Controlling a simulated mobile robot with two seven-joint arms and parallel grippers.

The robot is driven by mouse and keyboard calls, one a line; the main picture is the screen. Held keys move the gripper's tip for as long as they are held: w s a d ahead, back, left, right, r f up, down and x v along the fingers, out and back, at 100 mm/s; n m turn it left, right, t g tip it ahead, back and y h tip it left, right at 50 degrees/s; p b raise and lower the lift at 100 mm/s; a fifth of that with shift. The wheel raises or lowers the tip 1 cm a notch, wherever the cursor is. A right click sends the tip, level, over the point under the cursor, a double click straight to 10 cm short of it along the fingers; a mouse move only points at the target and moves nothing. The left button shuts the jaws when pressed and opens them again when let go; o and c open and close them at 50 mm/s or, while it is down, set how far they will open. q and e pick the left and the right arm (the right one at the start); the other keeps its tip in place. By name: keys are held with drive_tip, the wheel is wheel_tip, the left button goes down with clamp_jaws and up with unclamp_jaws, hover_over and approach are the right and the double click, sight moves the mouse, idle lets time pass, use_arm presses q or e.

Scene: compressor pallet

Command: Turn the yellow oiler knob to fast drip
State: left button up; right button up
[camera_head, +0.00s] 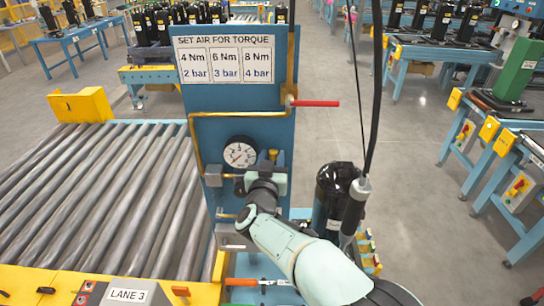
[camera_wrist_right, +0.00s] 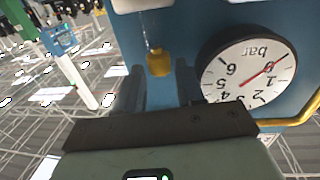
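The yellow oiler knob (camera_wrist_right: 159,62) is a small yellow piece below a clear stem on the blue panel, seen upside down in the right wrist view. In the head view a small yellow spot (camera_head: 272,155) beside the gauge seems to be this knob. My right gripper (camera_wrist_right: 158,78) is open, its dark fingers on either side of the knob's line, with a gap on both sides. The knob shows at the fingertips; I cannot tell how deep it sits between them. In the head view my right wrist hides the fingers. My left gripper is not in view.
A round pressure gauge (camera_head: 240,153) sits close left of the knob. A red-handled lever (camera_head: 316,103) sticks out above. A sign (camera_head: 225,60) tops the blue panel (camera_head: 216,124). A roller conveyor (camera_head: 95,200) lies left; a black cylinder (camera_head: 335,188) stands right.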

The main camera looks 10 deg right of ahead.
drive_tip(key=shift+w+d, duration=0.15)
drive_tip(key=shift+w, duration=0.15)
clamp_jaws()
